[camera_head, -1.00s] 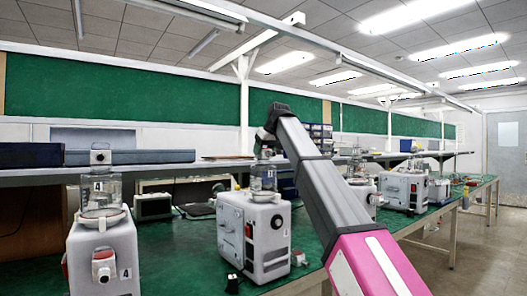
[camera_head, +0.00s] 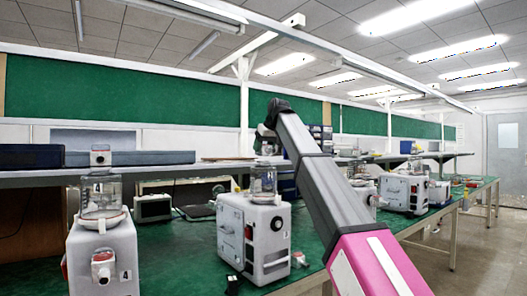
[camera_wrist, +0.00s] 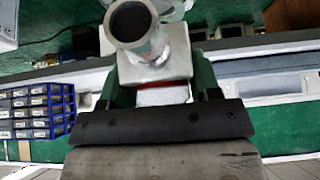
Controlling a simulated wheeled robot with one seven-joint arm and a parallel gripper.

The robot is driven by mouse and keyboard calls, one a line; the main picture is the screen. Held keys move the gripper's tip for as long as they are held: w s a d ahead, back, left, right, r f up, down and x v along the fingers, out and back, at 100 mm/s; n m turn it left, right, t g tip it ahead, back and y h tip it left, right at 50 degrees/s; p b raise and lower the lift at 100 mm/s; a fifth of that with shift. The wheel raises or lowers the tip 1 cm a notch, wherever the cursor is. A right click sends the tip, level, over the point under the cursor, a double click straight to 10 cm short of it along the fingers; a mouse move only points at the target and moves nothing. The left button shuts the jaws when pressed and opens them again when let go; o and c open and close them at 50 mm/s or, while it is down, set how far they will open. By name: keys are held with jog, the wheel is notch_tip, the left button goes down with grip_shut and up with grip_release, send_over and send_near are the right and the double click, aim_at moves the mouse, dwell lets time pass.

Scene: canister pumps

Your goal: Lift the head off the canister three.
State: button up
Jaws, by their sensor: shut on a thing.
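The canister three (camera_head: 263,183) is a clear glass jar on top of the white pump (camera_head: 235,225) in the middle. Its number is not readable now. My gripper (camera_head: 268,147) is above the jar at the end of my arm. In the wrist view my gripper (camera_wrist: 162,92) is shut on the head (camera_wrist: 172,55), a pale block with a round, dark-mouthed spout and a red band below. In the head view the head is small and partly hidden by my arm, and I cannot tell whether it touches the jar.
Another pump (camera_head: 105,255) with a jar (camera_head: 100,195) and its own head (camera_head: 100,157) stands at left. A further white pump (camera_head: 402,193) stands to the right. A shelf (camera_head: 130,170) runs behind. The green bench (camera_head: 180,245) has clear room between the left and middle pumps.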

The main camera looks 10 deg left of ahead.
jog(key=shift+r, duration=1.6)
